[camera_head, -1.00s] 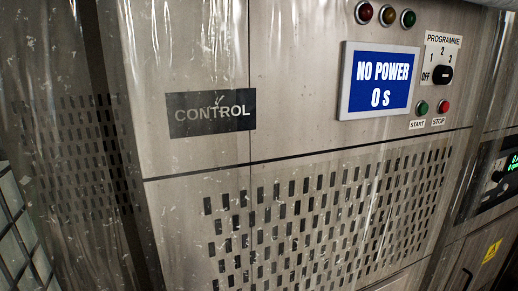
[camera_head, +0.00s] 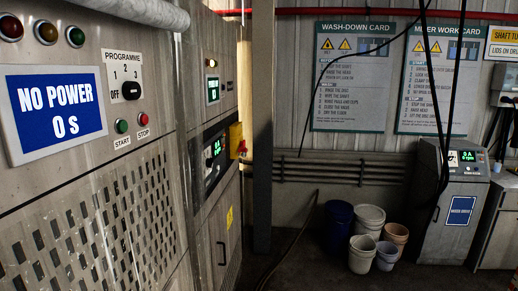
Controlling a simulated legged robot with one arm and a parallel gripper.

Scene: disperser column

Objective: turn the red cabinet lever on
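A yellow box (camera_head: 235,139) with a small red part (camera_head: 242,147) on it is mounted at the right edge of the farther metal cabinet (camera_head: 222,185). The red part looks like a lever, but it is too small and dark to tell its position. The near control cabinet (camera_head: 88,160) fills the left side, with a blue screen (camera_head: 60,115) reading "NO POWER 0 s". Its programme knob (camera_head: 131,91) sits near OFF and 3; I cannot tell its exact setting. My gripper is not in view.
Several buckets (camera_head: 368,218) stand on the floor in the middle right. A grey console (camera_head: 452,205) with a lit display stands at the right. A dark post (camera_head: 263,130) rises beside the yellow box. Cables hang at the right. Dark floor is open in front of the buckets.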

